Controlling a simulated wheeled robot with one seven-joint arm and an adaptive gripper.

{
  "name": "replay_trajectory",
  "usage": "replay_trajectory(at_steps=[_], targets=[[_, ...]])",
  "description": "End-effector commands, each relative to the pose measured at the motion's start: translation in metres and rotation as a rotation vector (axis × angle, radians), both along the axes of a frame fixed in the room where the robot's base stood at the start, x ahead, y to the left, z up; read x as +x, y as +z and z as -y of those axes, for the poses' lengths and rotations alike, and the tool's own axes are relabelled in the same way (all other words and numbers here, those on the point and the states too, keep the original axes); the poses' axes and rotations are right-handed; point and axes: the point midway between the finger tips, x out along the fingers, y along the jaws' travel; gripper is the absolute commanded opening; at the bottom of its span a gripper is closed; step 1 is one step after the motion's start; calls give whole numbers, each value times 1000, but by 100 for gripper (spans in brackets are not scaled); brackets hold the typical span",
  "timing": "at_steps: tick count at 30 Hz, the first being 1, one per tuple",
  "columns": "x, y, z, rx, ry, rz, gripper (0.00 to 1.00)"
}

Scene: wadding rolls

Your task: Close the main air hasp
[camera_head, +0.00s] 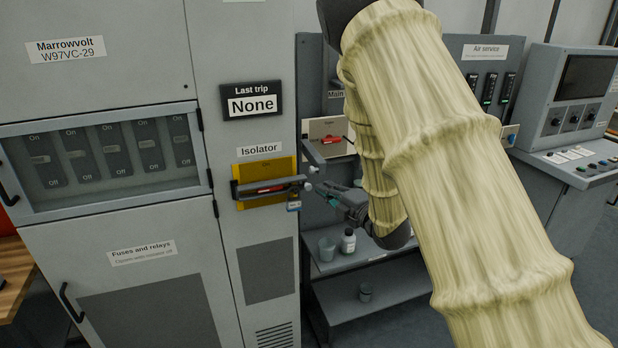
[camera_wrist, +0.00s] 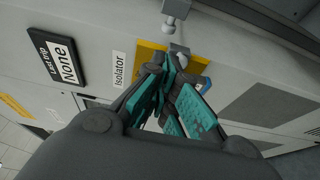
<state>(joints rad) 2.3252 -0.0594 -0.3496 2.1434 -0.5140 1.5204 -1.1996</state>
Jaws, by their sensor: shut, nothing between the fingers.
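Behind my arm in the head view, a panel with a partly hidden label starting "Main" (camera_head: 336,94) carries a pale plate (camera_head: 322,128) with a red handle (camera_head: 330,139). A dark bar (camera_head: 313,155) stands out at the plate's left edge; I cannot tell whether this is the main air hasp or how it sits. My gripper (camera_head: 322,188) is shut and empty, below this plate and just right of the isolator's bar. In the wrist view its teal-padded fingers (camera_wrist: 172,75) point at the isolator's yellow plate (camera_wrist: 150,56); contact is unclear.
The Isolator's yellow plate (camera_head: 284,168) has a red handle, a dark bar across it and a blue padlock (camera_head: 293,206) hanging at its right end. A control console (camera_head: 570,110) stands at right.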

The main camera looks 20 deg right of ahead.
Motion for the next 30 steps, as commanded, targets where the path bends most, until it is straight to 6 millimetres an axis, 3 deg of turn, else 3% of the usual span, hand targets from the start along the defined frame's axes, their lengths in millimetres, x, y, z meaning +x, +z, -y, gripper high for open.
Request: replay_trajectory(at_steps=[5,21,30], targets=[[12,6,-4,-10,6,11,0],[84,5,-29,-7,3,8,0],[94,3,-33,-7,3,8,0]])
